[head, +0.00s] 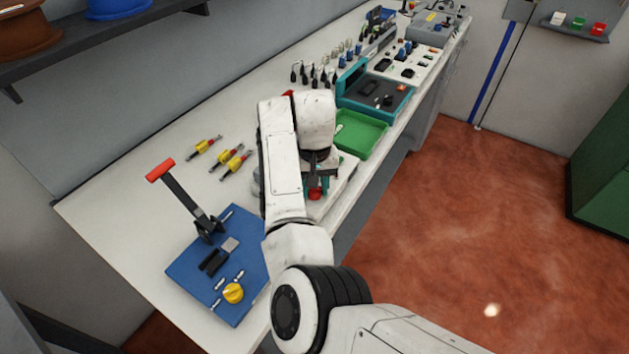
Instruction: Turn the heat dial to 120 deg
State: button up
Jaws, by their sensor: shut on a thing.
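My gripper (317,187) points down over a pale device (343,184) near the front edge of the bench, right of centre in the head view. Its jaws are shut on a small red knob (315,194), which shows low between the fingers. This may be the heat dial, but the arm covers much of the device. I cannot read any scale or pointer angle. A separate yellow dial (233,293) sits on a blue plate at the near end of the bench, well away from my gripper.
The blue plate (190,275) carries an upright lever with a red handle (160,170). Yellow-handled screwdrivers (230,158) lie left of my arm. A green tray (360,134) and a teal tray (375,95) stand just beyond the device. Bare bench (120,205) lies to the left.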

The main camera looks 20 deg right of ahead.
jog(key=m+p, duration=0.1)
jog(key=m, duration=0.3)
jog(key=shift+r+m, duration=0.1)
jog(key=shift+m, duration=0.2)
jog(key=m+p, duration=0.1)
jog(key=m, duration=0.3)
jog(key=shift+m, duration=0.3)
jog(key=m, duration=0.4)
jog(key=shift+m+p, duration=0.3)
jog(key=shift+w+m, duration=0.1)
jog(key=shift+m, duration=2.2)
jog(key=o, duration=1)
notch_tip(320, 180, up, 11)
jog(key=shift+f+b, duration=0.15)
jog(key=shift+b, duration=0.85)
